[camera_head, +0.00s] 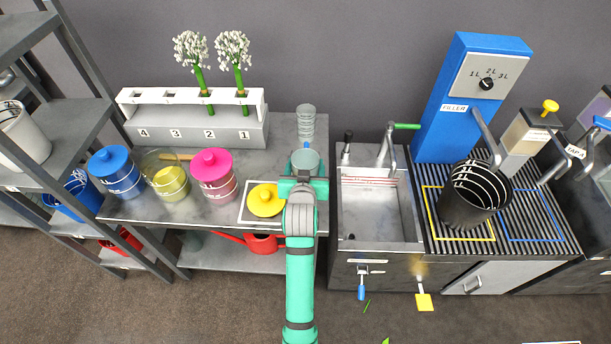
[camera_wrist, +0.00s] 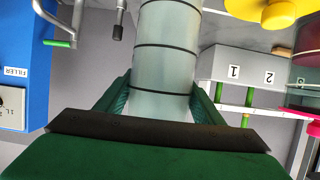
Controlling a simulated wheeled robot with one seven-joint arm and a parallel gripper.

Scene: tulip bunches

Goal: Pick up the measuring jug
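The measuring jug (camera_head: 305,161) is a pale, see-through cylinder with an open top, upright at the right end of the grey bench. In the wrist view the jug (camera_wrist: 166,65) has dark rings around it and fills the space between the green fingers. My gripper (camera_head: 303,181) reaches it from the front; in the wrist view its fingers (camera_wrist: 163,88) press against both sides of the jug near its rim. The gripper appears shut on it. The jug's lower part is hidden by my gripper in the head view, and its base is out of the wrist view.
A clear ringed stack (camera_head: 306,122) stands just behind the jug. A yellow lid (camera_head: 265,201) lies close on the left, beside pink (camera_head: 212,170) and blue (camera_head: 115,172) canisters. A sink (camera_head: 378,213) with a tap is on the right, then a black pot (camera_head: 455,205) under the blue filler (camera_head: 445,100).

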